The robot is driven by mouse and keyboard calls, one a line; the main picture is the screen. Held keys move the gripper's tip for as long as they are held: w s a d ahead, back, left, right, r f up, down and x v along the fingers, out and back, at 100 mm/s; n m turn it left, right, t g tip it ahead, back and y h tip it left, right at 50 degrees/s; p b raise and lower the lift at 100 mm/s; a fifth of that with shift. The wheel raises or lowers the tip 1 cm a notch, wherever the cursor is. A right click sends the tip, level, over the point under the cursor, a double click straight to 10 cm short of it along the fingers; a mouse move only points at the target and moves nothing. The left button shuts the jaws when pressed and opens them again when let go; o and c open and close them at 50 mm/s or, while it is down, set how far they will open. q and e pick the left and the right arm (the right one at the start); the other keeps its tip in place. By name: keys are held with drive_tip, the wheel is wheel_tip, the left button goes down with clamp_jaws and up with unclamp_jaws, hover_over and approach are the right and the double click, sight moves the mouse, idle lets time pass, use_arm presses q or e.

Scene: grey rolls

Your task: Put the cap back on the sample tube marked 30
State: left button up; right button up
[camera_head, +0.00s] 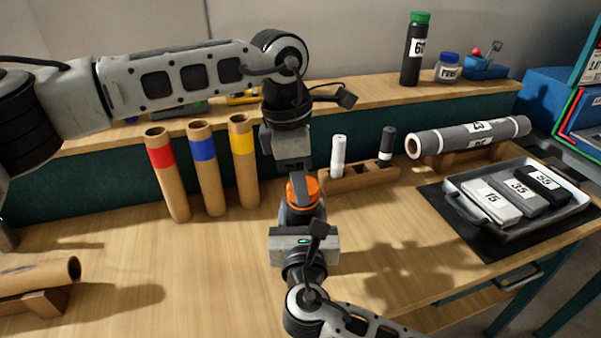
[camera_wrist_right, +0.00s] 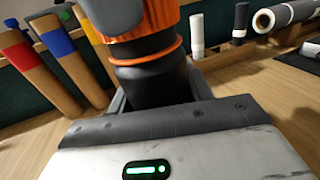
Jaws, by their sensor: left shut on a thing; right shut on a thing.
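The orange cap (camera_head: 311,188) sits at the top of a dark tube in the middle of the head view. My left gripper (camera_head: 300,184) reaches down from above and is shut on the cap. My right gripper (camera_head: 304,216) comes from below and is shut around the tube. In the right wrist view the black tube (camera_wrist_right: 152,84) stands between my right fingers, with the orange cap (camera_wrist_right: 146,46) directly above it and my left gripper over the cap. No number shows on this tube. I cannot tell whether the cap is fully seated.
Tubes with red (camera_head: 162,157), blue (camera_head: 203,150) and yellow (camera_head: 243,144) bands stand left of my grippers. A wooden marker block (camera_head: 350,183) is close on the right. A green-capped bottle (camera_head: 413,60) stands on the shelf. A tray (camera_head: 560,212) lies at right.

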use_arm(q)
drive_tip(key=shift+f, duration=0.2)
drive_tip(key=m+g, duration=0.1)
drive_tip(key=m, duration=0.6)
drive_tip(key=shift+w, duration=0.1)
drive_tip(key=m+y, duration=0.1)
drive_tip(key=m, duration=0.6)
drive_tip(key=shift+d+f, duration=0.1)
drive_tip(key=shift+d, duration=0.05)
drive_tip(key=m, duration=0.3)
drive_tip(key=m+y, duration=0.1)
drive_tip(key=m, duration=0.3)
drive_tip(key=shift+d+g, duration=0.1)
drive_tip(key=shift+g, duration=0.3)
drive_tip(key=m, duration=0.6)
drive_tip(key=shift+t+y, duration=0.3)
drive_tip(key=shift+y, duration=0.1)
drive_tip(key=o, duration=1)
